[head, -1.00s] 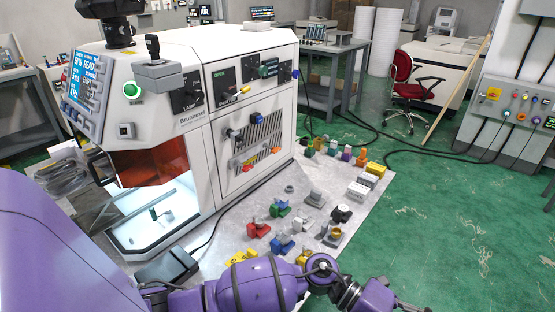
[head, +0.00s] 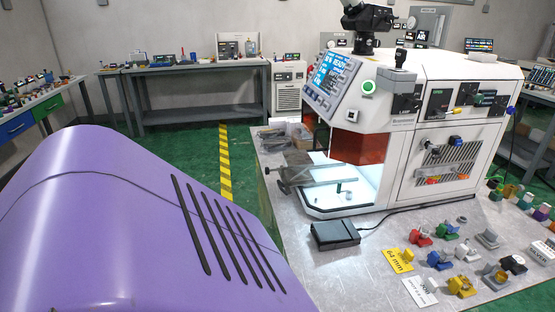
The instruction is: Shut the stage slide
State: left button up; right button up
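The white laser machine (head: 398,150) stands on the grey table, its lit chamber open at the front left under a red-brown window (head: 357,147). What looks like the stage slide (head: 325,176), a flat grey plate, sticks out of the chamber's left side. A dark bracket or handle (head: 285,181) is at its outer left end. A small post (head: 347,195) stands on the bright chamber floor. Neither gripper shows in the head view now. A large purple part of my own body fills the lower left.
A black foot pedal (head: 335,234) with a cable lies in front of the chamber. Several coloured fixtures and a yellow 64 mm card (head: 398,260) lie at the table's front right. Bare table (head: 345,285) shows left of the cards. A grey workbench (head: 195,70) stands behind.

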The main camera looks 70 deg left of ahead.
aim_at(293, 177)
jog(key=u, duration=1.7)
jog(key=i+l+u, duration=0.1)
jog(key=i+u, duration=0.15)
jog(key=i, duration=0.15)
jog(key=i+l+u, duration=0.2)
jog(key=i, duration=0.15)
